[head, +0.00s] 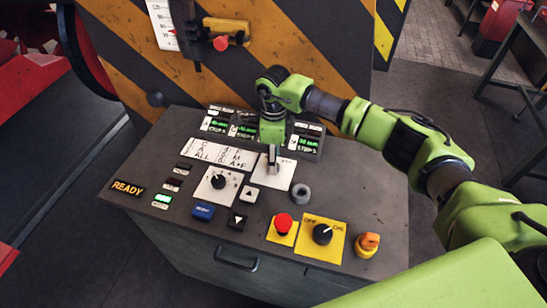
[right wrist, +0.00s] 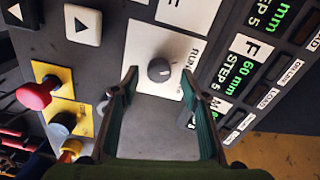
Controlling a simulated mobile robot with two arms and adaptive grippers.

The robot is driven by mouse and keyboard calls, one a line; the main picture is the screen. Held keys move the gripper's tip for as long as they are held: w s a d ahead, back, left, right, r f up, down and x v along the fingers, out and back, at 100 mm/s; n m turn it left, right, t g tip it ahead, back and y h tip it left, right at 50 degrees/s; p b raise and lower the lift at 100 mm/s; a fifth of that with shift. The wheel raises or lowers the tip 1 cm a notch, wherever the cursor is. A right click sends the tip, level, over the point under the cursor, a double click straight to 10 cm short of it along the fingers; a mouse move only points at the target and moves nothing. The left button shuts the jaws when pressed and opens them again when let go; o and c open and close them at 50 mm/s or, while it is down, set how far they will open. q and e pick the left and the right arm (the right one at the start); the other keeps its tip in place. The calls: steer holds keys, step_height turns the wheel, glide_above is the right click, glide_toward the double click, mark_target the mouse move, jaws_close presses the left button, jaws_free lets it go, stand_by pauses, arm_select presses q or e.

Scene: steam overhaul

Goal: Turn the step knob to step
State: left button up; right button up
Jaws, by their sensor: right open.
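The step knob (right wrist: 160,69) is a small dark round knob on a white plate (right wrist: 148,42), with the word RUN partly readable beside it. It has a small pale mark, but I cannot tell clearly which label it points at. My right gripper (right wrist: 159,76) is open, its two green-padded fingers on either side of the knob in the right wrist view, with no clear contact. In the head view the right gripper (head: 272,168) points down over the knob's white plate (head: 284,171) and hides the knob. My left gripper is not in view.
A lettered selector knob (head: 218,181) and arrow buttons (head: 237,220) lie left. A grey ring (head: 300,194) stands close on the right. A red mushroom button (head: 283,221), black OFF/ON knob (head: 322,234) and orange knob (head: 369,241) line the front. Green displays (head: 303,142) stand behind.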

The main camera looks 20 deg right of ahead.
steer(key=shift+f, duration=0.95)
steer(key=shift+c, duration=0.3)
steer(key=c, duration=1)
steer(key=shift+c, duration=0.2)
